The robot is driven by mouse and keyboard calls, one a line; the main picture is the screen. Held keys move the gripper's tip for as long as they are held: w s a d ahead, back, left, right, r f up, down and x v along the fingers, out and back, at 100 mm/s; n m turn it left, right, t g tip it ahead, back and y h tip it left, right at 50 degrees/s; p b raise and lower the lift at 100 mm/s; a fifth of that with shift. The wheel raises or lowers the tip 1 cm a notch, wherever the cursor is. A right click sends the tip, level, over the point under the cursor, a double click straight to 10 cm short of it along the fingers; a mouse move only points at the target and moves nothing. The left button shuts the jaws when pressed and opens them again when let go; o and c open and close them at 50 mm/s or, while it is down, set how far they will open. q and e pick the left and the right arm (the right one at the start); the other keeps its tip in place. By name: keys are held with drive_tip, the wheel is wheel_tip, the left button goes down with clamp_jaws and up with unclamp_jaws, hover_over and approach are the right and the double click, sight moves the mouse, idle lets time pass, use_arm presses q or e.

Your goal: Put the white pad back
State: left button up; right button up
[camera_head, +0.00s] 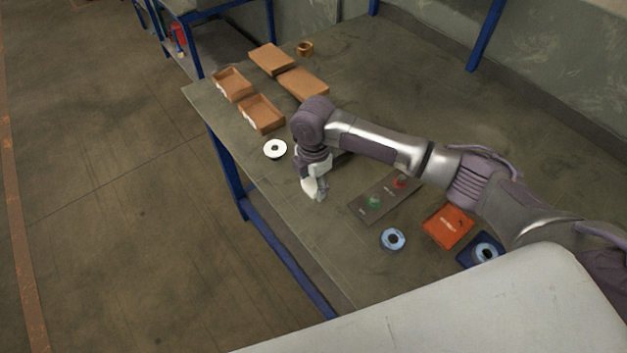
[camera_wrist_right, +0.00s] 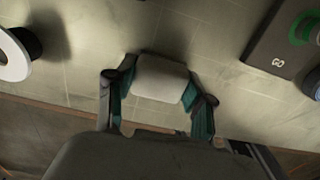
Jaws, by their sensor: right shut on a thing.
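My right gripper (camera_head: 319,193) is over the table near its left edge, pointing down. It is shut on the white pad (camera_head: 310,186). In the right wrist view, the white pad (camera_wrist_right: 161,80) sits between the two teal-lined fingers of the right gripper (camera_wrist_right: 160,90), a pale block with rounded corners. Whether it touches the table is hard to tell. A white disc (camera_head: 275,149) with a dark centre lies apart from it, up and to the left; it also shows in the right wrist view (camera_wrist_right: 12,62). My left gripper is not in view.
A dark panel (camera_head: 367,210) with green and red rings lies right of the gripper. Several brown boxes (camera_head: 261,113) stand at the far left. Table around the gripper is bare.

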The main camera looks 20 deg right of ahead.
sight(313, 183)
drive_tip(key=shift+f, duration=0.2)
drive_tip(key=o, duration=1)
wheel_tip(313, 183, up, 12)
drive_tip(key=shift+r+b, duration=0.2)
drive_tip(key=shift+b, duration=0.95)
drive_tip(key=shift+a, duration=0.1)
